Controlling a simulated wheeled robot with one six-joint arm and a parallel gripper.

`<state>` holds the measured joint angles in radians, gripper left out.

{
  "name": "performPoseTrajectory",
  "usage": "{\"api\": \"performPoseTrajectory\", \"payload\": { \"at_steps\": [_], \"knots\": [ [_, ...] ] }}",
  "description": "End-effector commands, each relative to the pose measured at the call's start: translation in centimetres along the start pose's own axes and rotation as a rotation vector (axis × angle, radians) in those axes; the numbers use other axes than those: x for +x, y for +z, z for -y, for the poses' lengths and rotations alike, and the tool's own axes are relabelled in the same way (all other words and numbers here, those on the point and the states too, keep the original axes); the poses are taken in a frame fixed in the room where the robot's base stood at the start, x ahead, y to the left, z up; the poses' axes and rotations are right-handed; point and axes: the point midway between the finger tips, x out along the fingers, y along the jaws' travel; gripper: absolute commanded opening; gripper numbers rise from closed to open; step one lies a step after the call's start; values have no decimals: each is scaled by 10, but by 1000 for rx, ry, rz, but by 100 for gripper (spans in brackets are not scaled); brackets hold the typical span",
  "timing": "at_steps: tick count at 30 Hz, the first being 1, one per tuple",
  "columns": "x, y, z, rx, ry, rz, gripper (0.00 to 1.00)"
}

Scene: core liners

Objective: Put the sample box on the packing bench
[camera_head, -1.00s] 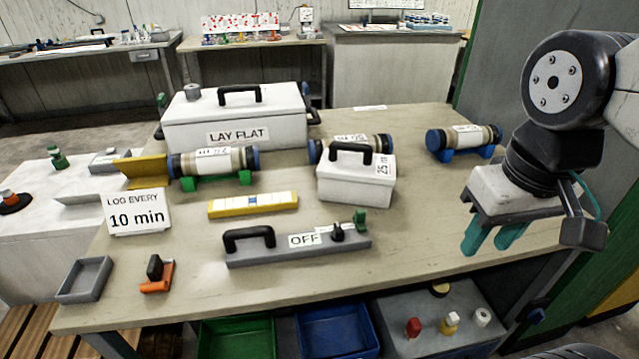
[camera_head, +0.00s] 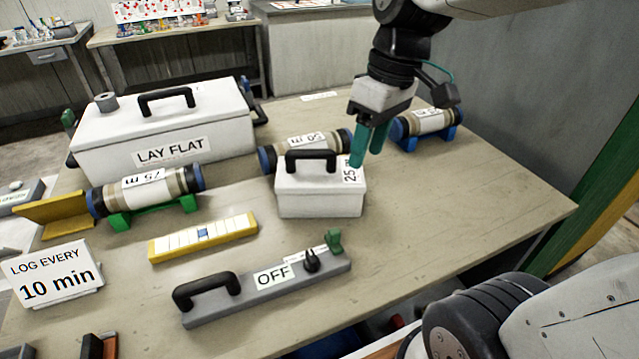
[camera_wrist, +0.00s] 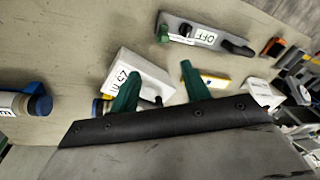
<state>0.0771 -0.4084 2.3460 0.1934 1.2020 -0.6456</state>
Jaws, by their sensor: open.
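The small white box with a black handle and a "25" label (camera_head: 315,203), which looks like the sample box, stands on the work table (camera_head: 440,215) near its middle. It also shows in the wrist view (camera_wrist: 117,66). My gripper (camera_head: 366,156) has green fingers, spread open and empty. It hangs just behind and above the box's right end in the head view, apart from the handle as far as I can tell. In the wrist view, the fingers (camera_wrist: 160,70) overlap the box's near edge. No label marks a packing bench; benches stand at the back (camera_head: 325,45).
A large white "LAY FLAT" case (camera_head: 105,138) stands at the left. Core tubes lie on cradles: one left (camera_head: 150,190), one behind the box (camera_head: 303,148), one right (camera_head: 428,122). A yellow tray (camera_head: 203,238) and grey "OFF" tool (camera_head: 262,290) lie in front.

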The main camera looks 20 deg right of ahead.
Motion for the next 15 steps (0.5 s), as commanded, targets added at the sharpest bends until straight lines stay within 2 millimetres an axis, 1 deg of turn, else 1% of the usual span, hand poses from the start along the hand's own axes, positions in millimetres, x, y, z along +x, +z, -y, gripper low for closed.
{"api": "performPoseTrajectory", "payload": {
  "at_steps": [1, 6, 10, 12, 15],
  "knots": [
    [4, -18, -11, -68, -35, 0, 47],
    [17, -70, -45, -317, -130, -49, 47],
    [30, -101, -70, -469, -178, -98, 47],
    [36, -112, -81, -531, -193, -121, 47],
    [43, -123, -91, -591, -205, -146, 47]
  ]
}}
